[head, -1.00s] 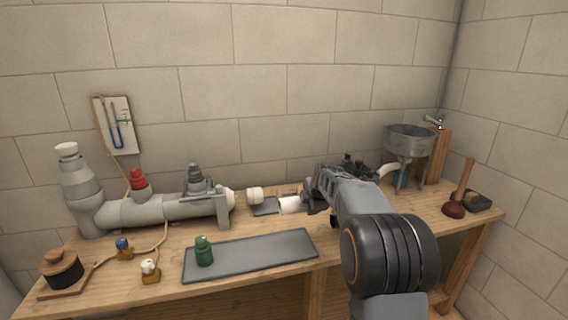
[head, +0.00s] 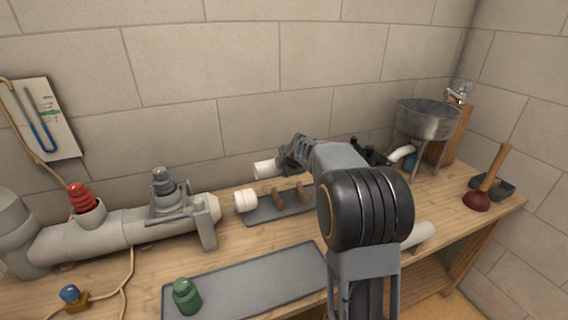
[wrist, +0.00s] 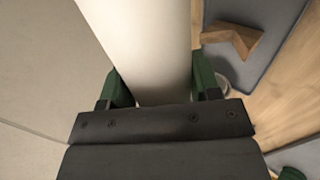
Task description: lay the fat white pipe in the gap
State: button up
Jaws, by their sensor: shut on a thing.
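My gripper (head: 285,158) is shut on a white pipe (head: 264,169) and holds it above the bench, near the wall. In the wrist view the pipe (wrist: 150,45) runs between the green fingers and looks wide. A grey pipe assembly (head: 120,233) lies at left, ending in a pale collar by an upright bracket (head: 207,228). The white drain pipe (head: 402,153) under the sink is at right. Between them is the gap, partly hidden by my arm. Below the held pipe is a grey tray (head: 262,214) with brown cradles (head: 290,194); its wooden cradle (wrist: 238,38) shows empty in the wrist view.
A short white ribbed piece (head: 245,200) stands at the tray's left end. Another white pipe (head: 421,235) shows at right behind my arm. A green bottle-like part (head: 186,296) stands on a dark mat (head: 250,286). A sink (head: 428,121) and plunger (head: 480,197) are at right.

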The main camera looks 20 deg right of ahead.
jog(key=shift+s+d+f, duration=0.1)
jog(key=shift+d+f, duration=0.15)
jog(key=shift+f, duration=0.55)
notch_tip(320, 180, down, 8)
jog(key=b, duration=0.8)
jog(key=shift+f, duration=0.25)
jog(key=o, duration=1.1)
jog(key=shift+c, duration=0.2)
jog(key=v, duration=1.3)
jog(key=shift+s+r, duration=0.25)
jog(key=shift+r, duration=0.05)
jog(key=shift+a, duration=0.1)
